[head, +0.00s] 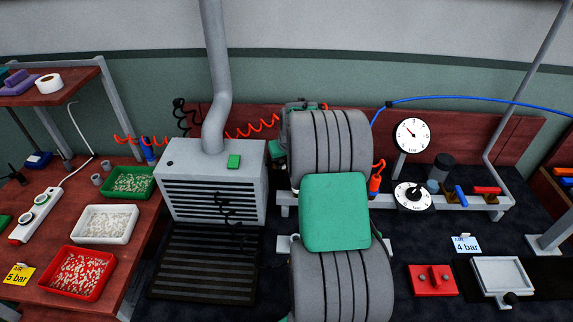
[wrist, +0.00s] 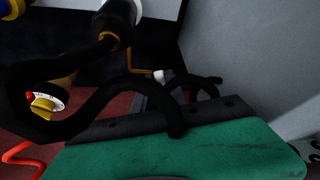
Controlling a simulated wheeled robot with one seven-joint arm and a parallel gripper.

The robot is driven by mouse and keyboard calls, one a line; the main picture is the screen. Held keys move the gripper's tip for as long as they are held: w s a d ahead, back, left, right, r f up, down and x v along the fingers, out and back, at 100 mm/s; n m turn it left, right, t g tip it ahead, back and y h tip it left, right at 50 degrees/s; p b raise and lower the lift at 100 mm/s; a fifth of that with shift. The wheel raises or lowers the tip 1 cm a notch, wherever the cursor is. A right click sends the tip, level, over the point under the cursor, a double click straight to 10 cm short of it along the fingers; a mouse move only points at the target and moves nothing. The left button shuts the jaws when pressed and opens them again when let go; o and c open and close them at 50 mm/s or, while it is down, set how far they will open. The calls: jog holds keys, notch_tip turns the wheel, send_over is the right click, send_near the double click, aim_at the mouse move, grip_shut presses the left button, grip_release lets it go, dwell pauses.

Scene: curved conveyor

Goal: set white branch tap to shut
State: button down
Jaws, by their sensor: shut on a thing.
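My gripper (wrist: 164,84) shows in the wrist view beyond its green housing and dark mounting bar. Its fingers are mostly hidden by black curled hoses. They are shut on a small white piece (wrist: 158,76), which looks like the handle of the white branch tap. Only a bit of it shows, so I cannot tell how the tap is turned. In the head view my own arm covers this spot, and neither the gripper nor the white tap shows there.
A grey ducted box (head: 213,182) stands left of my arm. Black hose (wrist: 95,118) loops close around my gripper.

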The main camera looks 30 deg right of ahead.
jog(key=c, duration=1.4)
grip_release()
jog(key=shift+o, duration=0.2)
jog(key=b+v, duration=0.1)
jog(key=v, duration=0.6)
jog(key=shift+r, duration=0.35)
